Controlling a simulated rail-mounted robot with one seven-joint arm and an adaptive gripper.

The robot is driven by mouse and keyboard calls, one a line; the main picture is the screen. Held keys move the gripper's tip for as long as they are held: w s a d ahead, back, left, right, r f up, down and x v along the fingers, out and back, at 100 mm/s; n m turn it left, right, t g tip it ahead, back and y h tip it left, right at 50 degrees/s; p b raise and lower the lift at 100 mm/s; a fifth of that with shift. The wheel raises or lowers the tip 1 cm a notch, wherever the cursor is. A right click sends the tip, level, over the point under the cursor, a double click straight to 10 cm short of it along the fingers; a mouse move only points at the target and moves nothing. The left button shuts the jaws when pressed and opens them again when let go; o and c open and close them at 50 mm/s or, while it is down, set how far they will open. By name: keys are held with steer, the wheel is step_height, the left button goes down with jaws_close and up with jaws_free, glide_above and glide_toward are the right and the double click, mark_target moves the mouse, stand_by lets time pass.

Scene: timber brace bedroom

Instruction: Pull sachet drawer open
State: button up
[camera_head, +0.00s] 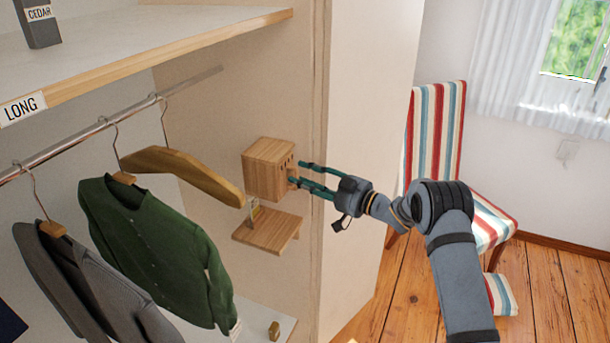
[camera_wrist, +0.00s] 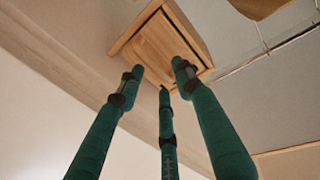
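The sachet drawer is in a small wooden box (camera_head: 268,168) mounted on the closet's side panel; its front faces right, towards my arm. In the wrist view the square wooden drawer front (camera_wrist: 168,42) sits inside the box's frame and looks shut. My gripper (camera_head: 298,173) has three teal fingers, spread apart, with the tips close to the drawer front. In the wrist view the fingertips (camera_wrist: 161,77) overlap the lower part of the front. No handle shows clearly between them, and I cannot tell whether they touch the wood.
A small wooden shelf (camera_head: 267,230) sits just below the box. A wooden hanger (camera_head: 185,165) and a green cardigan (camera_head: 152,245) hang to the left. The closet's edge panel (camera_head: 365,120) stands behind my gripper. A striped chair (camera_head: 436,135) is at right.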

jaws_close()
stand_by(0.5)
stand_by(0.4)
